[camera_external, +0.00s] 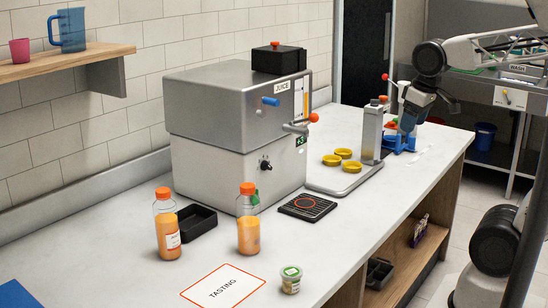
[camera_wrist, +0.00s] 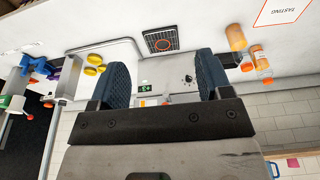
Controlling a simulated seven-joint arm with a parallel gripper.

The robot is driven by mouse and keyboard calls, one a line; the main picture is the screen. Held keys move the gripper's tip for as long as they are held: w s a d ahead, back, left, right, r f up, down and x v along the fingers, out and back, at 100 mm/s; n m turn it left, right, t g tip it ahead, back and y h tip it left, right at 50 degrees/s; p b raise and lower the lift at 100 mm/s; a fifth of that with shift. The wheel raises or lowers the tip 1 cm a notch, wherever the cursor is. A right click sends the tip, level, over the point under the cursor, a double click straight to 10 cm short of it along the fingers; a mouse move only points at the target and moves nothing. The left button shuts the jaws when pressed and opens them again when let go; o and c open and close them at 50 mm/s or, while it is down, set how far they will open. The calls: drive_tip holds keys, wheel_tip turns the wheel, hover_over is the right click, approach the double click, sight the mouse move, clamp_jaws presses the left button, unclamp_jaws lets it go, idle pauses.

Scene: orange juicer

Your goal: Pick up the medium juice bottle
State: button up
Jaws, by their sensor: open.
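Two clear bottles of orange juice with orange caps stand upright on the counter. One has a white label (camera_external: 167,238) and stands at the left. The other (camera_external: 248,234), with a green tag near its cap, stands to its right. Which one is the medium bottle I cannot tell for sure. In the wrist view the tagged bottle (camera_wrist: 236,36) and the labelled bottle (camera_wrist: 262,60) show at upper right, beyond my fingers. My gripper (camera_external: 408,122) is high at the counter's far right end, well away from both bottles. Its fingers (camera_wrist: 160,78) are apart with nothing between them.
A metal stand with yellow rings (camera_external: 344,161) and a blue-based tool (camera_external: 398,143) are near my gripper. A black tray (camera_external: 193,222), drip grate (camera_external: 307,207), small cup (camera_external: 291,280) and TASTING card (camera_external: 223,286) surround the bottles.

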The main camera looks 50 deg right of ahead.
drive_tip(key=w+a+r+t, duration=0.1)
drive_tip(key=w+a+t, duration=0.1)
drive_tip(key=w, duration=0.6)
drive_tip(key=w+a+r+t, duration=0.1)
drive_tip(key=w+r+t, duration=0.1)
drive_tip(key=w, duration=0.7)
drive_tip(key=w+a+n+t+y, duration=0.4)
drive_tip(key=w+a+n, duration=0.1)
drive_tip(key=w+a, duration=1.65)
drive_tip(key=w+a+f+n+y, duration=0.2)
drive_tip(key=w+a, duration=0.2)
drive_tip(key=a, duration=0.3)
drive_tip(key=w+a+f+n+y, duration=0.1)
drive_tip(key=w+a+y, duration=0.2)
drive_tip(key=a, duration=0.5)
wheel_tip(320, 180, down, 17)
drive_tip(key=shift+w+d, duration=0.2)
drive_tip(key=shift+d, duration=0.1)
drive_tip(key=shift+w+r, duration=0.1)
drive_tip(key=shift+x, duration=1.2)
